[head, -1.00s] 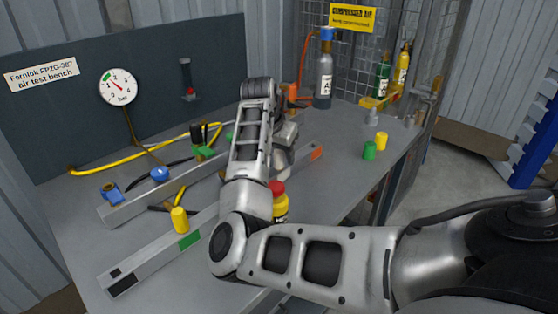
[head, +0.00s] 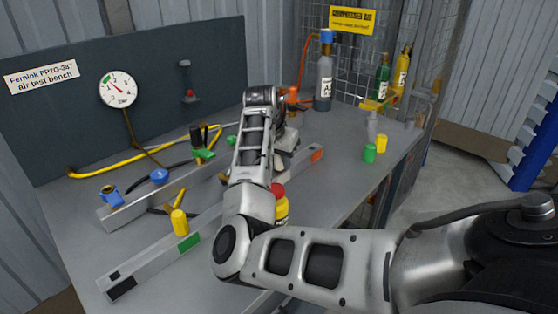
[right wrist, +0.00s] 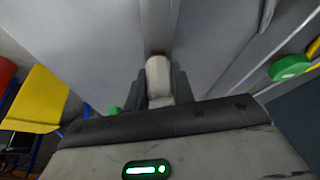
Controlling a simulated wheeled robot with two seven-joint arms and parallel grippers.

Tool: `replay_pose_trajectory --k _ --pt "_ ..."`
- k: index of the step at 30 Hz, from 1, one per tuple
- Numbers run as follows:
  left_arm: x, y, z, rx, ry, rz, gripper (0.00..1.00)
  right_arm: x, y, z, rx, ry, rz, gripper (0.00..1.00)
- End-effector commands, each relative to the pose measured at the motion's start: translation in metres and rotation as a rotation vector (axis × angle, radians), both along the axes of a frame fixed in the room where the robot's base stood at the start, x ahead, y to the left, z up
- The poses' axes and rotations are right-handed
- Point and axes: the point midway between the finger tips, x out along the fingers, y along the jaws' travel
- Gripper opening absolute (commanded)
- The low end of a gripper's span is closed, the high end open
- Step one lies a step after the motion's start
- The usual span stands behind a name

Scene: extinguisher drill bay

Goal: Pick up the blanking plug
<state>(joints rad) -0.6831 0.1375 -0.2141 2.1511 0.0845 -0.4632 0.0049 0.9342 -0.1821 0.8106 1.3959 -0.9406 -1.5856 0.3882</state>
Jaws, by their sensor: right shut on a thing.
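My right gripper (right wrist: 158,88) is shut on a pale, rounded, stubby piece (right wrist: 158,70) in the right wrist view. I take this piece for the blanking plug; its lower part is hidden between the dark fingers. In the head view the right arm reaches over the bench, and its own links hide most of the gripper and the held piece. I cannot tell how far the piece is from the bench top. My left gripper is not in view.
A gauge (head: 118,89) hangs on the back panel.

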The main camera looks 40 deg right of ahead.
Motion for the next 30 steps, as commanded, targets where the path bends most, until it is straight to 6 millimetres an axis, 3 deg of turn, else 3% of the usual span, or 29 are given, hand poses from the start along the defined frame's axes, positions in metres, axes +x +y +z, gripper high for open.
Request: replay_pose_trajectory --k 6,15,24,30 --pt "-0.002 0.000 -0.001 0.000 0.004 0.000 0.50 0.001 -0.001 0.029 -0.003 -0.004 0.000 0.01" --pt "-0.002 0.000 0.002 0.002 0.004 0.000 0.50 -0.007 0.051 0.089 -0.001 -0.007 0.003 0.01" --pt "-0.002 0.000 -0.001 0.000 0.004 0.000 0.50 -0.020 0.115 0.116 0.000 -0.003 0.003 0.01" --pt "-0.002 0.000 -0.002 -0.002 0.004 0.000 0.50 -0.024 0.133 0.125 -0.003 -0.002 0.000 0.01"
